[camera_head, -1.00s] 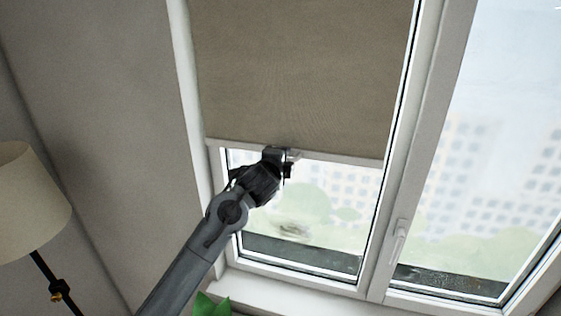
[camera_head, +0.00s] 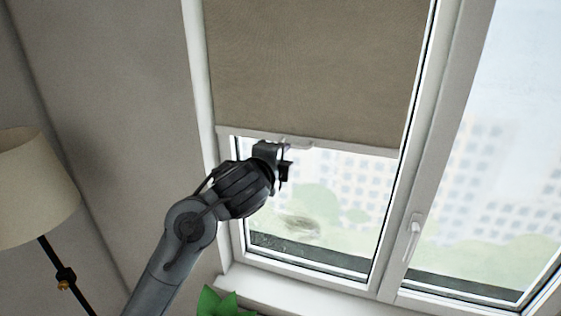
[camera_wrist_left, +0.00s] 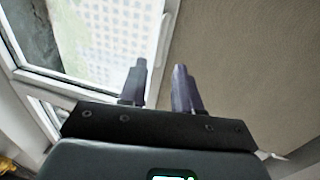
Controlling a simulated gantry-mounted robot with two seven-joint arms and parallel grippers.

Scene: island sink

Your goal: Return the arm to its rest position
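My left arm (camera_head: 190,225) reaches up from the bottom left in the head view. My left gripper (camera_head: 285,150) is just below the bottom bar of a brown roller blind (camera_head: 315,65). In the left wrist view the two fingers of the gripper (camera_wrist_left: 160,80) stand apart with a gap between them, and nothing is held. The blind's fabric fills the right of that view. A small handle (camera_head: 297,144) on the blind's bottom bar shows beside the fingertips. My right gripper is not in view.
A window frame (camera_head: 395,240) with a white handle (camera_head: 413,235) is to the right of my arm. A floor lamp (camera_head: 35,190) stands at the left. The wall between lamp and window is clear.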

